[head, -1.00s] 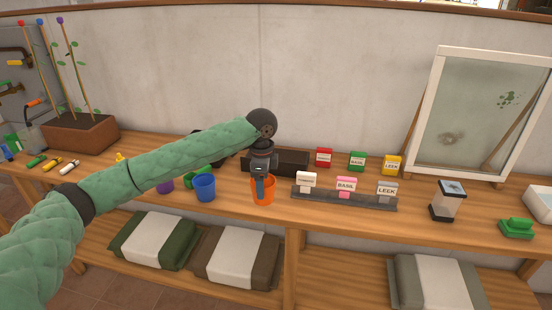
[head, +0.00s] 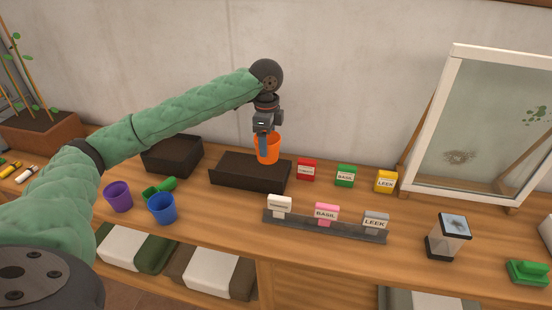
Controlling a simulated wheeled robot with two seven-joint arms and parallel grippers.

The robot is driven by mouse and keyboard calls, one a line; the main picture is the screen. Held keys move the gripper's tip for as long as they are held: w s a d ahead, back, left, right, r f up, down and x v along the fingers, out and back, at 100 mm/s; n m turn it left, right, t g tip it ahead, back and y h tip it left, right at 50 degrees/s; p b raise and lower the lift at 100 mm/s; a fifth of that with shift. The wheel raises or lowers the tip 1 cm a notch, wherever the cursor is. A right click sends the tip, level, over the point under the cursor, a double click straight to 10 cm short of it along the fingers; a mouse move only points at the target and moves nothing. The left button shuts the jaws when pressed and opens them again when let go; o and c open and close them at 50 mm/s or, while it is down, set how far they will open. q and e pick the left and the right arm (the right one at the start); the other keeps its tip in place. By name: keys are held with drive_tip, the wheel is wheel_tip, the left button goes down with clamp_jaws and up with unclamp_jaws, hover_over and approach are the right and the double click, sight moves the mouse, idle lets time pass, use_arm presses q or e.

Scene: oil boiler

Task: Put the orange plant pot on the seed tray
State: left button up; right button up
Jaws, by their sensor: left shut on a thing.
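The orange plant pot (head: 271,150) is upright in my left gripper (head: 264,153), which is shut on its near wall. In the picture it overlaps the back right part of a long dark tray (head: 240,185), which looks like the seed tray. The pot appears raised above the tray, but I cannot tell whether its base touches it. The gripper points downward with the arm reaching in from the left. My right gripper is not in view.
A second dark tray (head: 172,158) stands left. Red (head: 307,169), green (head: 345,176) and yellow (head: 386,181) packets stand right. A label rack (head: 322,232) lies nearer.

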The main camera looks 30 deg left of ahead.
use_arm(q)
drive_tip(key=shift+w+d, duration=0.2)
drive_tip(key=shift+w, duration=0.05)
drive_tip(key=shift+s+a, duration=0.1)
drive_tip(key=shift+a, duration=0.1)
drive_tip(key=p, duration=0.4)
approach(241, 172)
drive_tip(key=shift+f+p, duration=0.85)
drive_tip(key=shift+f, duration=0.4)
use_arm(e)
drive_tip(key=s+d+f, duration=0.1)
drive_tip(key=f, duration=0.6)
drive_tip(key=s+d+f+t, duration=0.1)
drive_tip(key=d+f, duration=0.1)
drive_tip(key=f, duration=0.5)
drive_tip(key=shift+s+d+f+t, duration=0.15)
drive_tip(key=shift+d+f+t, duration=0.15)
use_arm(q)
drive_tip(key=shift+f, duration=0.1)
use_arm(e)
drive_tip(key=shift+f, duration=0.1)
use_arm(q)
drive_tip(key=o, duration=1)
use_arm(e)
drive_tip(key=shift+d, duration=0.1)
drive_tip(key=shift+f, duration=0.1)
